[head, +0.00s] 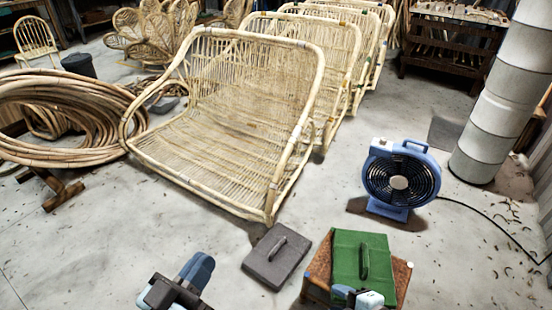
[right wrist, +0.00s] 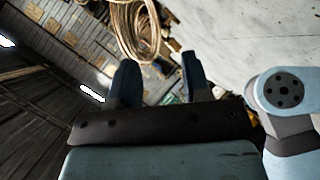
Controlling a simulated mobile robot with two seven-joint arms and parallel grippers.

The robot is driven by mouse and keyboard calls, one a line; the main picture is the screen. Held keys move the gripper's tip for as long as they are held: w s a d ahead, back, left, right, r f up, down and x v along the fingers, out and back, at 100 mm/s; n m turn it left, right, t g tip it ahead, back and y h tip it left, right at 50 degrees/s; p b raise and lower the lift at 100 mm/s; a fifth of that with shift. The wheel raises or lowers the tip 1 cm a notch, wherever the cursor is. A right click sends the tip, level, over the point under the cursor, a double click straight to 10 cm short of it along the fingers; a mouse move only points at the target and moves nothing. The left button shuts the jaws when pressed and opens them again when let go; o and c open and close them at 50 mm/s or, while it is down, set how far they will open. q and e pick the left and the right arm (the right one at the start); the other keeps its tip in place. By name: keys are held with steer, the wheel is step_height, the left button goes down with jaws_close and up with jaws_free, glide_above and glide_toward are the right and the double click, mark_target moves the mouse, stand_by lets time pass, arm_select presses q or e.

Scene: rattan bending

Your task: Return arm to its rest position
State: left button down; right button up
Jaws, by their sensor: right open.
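My left gripper (head: 198,266) shows at the bottom of the head view, with blue fingers on a dark body. It is above bare floor, left of a grey pad with a handle (head: 276,256). Its fingers overlap in the picture, so its opening is unclear. My right gripper (right wrist: 157,66) shows in the right wrist view with its two dark blue fingers apart and nothing between them. A light blue and white part of my own arm overlaps the lower edge of a green pad with a handle (head: 352,247) in the head view.
A row of rattan seats (head: 215,140) stands in the middle. A rattan coil (head: 65,120) is at the left. A blue fan (head: 401,182) and a grey column (head: 497,112) are at the right. The green pad rests on a brown stand (head: 318,268). Floor at lower left is clear.

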steer(key=s+d+r+m+t+y, duration=0.1)
steer(key=s+r+m+t+y, duration=0.15)
steer(key=r+m, duration=0.45)
steer(key=s+d+r+m+t+y, duration=0.15)
steer(key=s+r+m, duration=0.25)
steer(key=r, duration=0.6)
steer(key=w+a+r+m+t+h+p, duration=0.3)
steer(key=a+r+m+t, duration=0.1)
steer(key=a+r+m, duration=0.15)
arm_select(q)
steer(key=s+a+r+g+y+p, duration=0.4)
steer(key=a+r+g+y+p, duration=0.2)
steer(key=p, duration=2.9)
steer(key=shift+a+r+g, duration=0.2)
steer(key=shift+a+g, duration=0.1)
steer(key=shift+a, duration=0.65)
arm_select(e)
steer(key=s+d+r+g+h, duration=0.4)
steer(key=d+r+g+h, duration=0.1)
steer(key=d, duration=0.3)
steer(key=shift+d+r+g, duration=0.25)
steer(key=shift+r+g, duration=0.1)
steer(key=shift+g, duration=0.15)
steer(key=shift+m, duration=0.25)
